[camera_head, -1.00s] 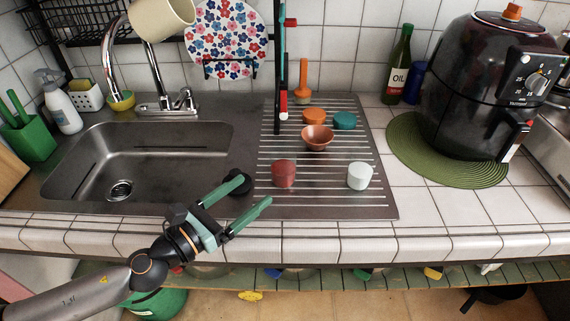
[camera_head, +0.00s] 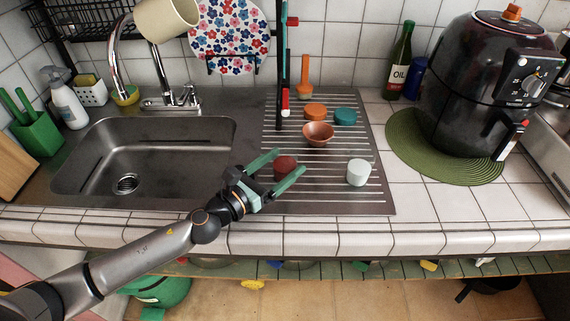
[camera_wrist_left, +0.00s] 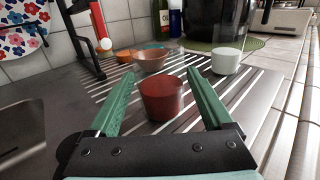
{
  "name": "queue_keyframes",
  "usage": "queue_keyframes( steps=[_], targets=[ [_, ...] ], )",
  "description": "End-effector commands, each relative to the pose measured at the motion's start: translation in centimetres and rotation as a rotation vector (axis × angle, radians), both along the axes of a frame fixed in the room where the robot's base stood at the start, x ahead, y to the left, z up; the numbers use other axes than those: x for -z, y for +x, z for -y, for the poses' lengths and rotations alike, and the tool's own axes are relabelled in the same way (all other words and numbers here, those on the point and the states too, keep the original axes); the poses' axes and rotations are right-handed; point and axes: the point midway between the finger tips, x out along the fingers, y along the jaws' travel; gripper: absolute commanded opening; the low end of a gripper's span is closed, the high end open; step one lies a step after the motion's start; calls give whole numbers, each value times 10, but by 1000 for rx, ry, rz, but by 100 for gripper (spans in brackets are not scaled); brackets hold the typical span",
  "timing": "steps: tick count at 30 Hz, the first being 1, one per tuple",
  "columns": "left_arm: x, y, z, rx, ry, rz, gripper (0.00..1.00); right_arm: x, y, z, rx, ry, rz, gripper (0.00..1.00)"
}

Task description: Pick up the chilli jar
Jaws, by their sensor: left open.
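A small dark red jar (camera_head: 285,167), which I take for the chilli jar, stands upright on the ribbed drainboard right of the sink. No label on it can be read. My left gripper (camera_head: 290,160) is open, with its green fingers on either side of the jar in the head view. In the left wrist view the red jar (camera_wrist_left: 161,98) stands between the two spread fingers (camera_wrist_left: 145,80), with gaps visible beside it. My right gripper is not in view.
A white cup (camera_head: 359,172) stands right of the jar, and a copper bowl (camera_head: 317,134) behind it. An orange lid (camera_head: 315,111) and a teal lid (camera_head: 345,117) lie further back. A black upright post (camera_head: 281,70) rises at the back. The sink (camera_head: 150,150) is at left.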

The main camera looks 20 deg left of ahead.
Motion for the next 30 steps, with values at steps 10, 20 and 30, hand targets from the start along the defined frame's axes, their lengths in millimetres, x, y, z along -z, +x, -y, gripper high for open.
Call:
queue_keyframes(
  steps=[10,20,30],
  targets=[
    [0,9,5,1,1,0,84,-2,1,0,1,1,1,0],
    [0,9,4,1,1,0,50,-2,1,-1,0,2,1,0],
    [0,9,4,1,1,0,11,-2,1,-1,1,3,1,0]
  ],
)
